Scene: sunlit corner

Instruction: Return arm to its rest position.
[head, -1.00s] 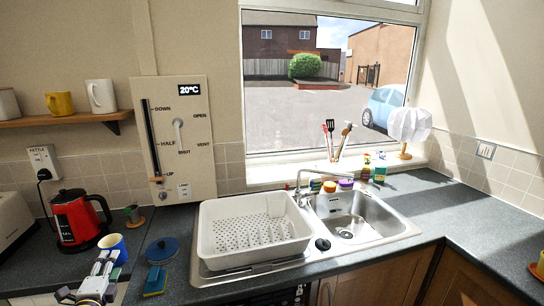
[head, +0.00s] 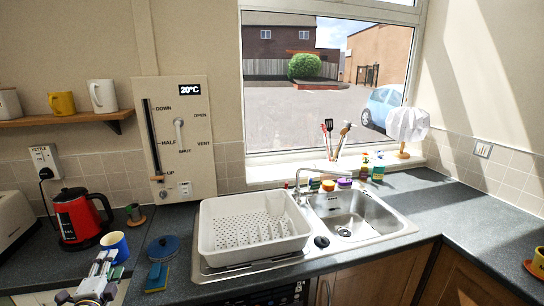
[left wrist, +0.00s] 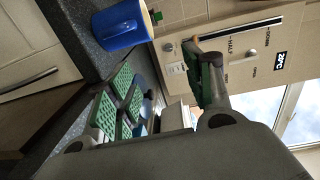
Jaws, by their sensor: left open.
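My left gripper (head: 102,266) is at the lower left of the head view, low in front of the counter's near edge. It is open, with nothing between its fingers. In the left wrist view its green-padded fingers (left wrist: 165,88) stand apart. A blue mug (head: 114,247) stands on the counter just beyond the gripper, apart from it as far as I can tell. The mug also shows at the top left of the left wrist view (left wrist: 120,27). My right gripper is in neither view.
A red kettle (head: 78,218) stands behind the mug. A white dish rack (head: 252,232) and a sink (head: 352,218) are farther right. The right counter is mostly bare.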

